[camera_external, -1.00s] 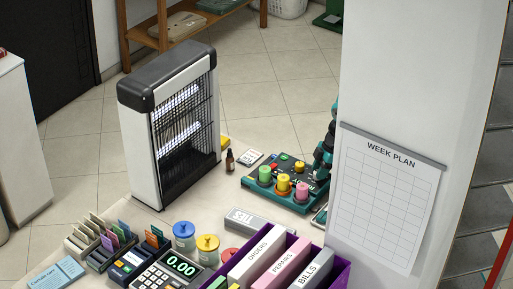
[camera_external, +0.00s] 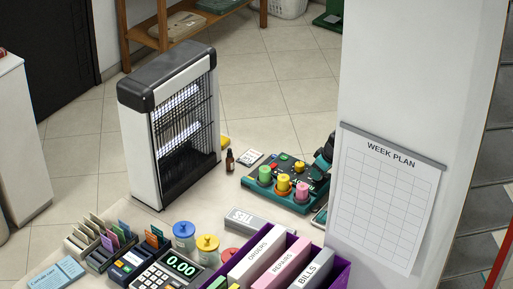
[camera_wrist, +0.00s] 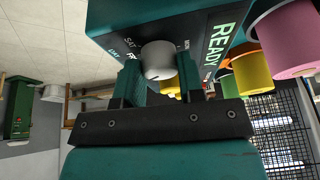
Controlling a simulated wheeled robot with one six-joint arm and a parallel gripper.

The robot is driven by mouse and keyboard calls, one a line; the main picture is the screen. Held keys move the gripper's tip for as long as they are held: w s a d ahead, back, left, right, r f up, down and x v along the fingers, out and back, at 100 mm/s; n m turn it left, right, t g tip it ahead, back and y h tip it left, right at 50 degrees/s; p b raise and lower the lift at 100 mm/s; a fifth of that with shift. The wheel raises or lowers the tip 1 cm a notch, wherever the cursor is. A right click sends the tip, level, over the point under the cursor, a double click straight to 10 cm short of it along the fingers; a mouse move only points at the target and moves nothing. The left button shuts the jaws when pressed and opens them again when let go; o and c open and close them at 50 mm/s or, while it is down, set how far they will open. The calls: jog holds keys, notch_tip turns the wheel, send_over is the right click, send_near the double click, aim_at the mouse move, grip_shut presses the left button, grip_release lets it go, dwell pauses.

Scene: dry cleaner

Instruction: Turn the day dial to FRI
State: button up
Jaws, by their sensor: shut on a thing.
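My gripper (camera_wrist: 160,84) is shut on the dial, one finger on each side. In the external view the teal machine (camera_external: 262,190) stands at the table's far right; the dial is hidden there, and my arm shows only partly beside the pillar.
Coloured spools (camera_external: 283,183) sit on the machine, close to my gripper in the wrist view. A white pillar with a week plan (camera_external: 387,195) hides much of my arm. A caged lamp unit (camera_external: 170,120) and a small brown bottle (camera_external: 229,160) stand to the left.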

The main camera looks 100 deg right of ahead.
jog(key=m+g, duration=0.1)
jog(key=m, duration=0.2)
jog(key=m+g+h, duration=0.1)
jog(key=m, duration=0.1)
jog(key=shift+w+a+m, duration=0.1)
jog(key=shift+m, duration=0.3)
dwell(0.4)
jog(key=o, duration=0.9)
jog(key=v, duration=1.7)
jog(key=shift+w+a+r, duration=0.1)
jog(key=shift+a+r, duration=0.05)
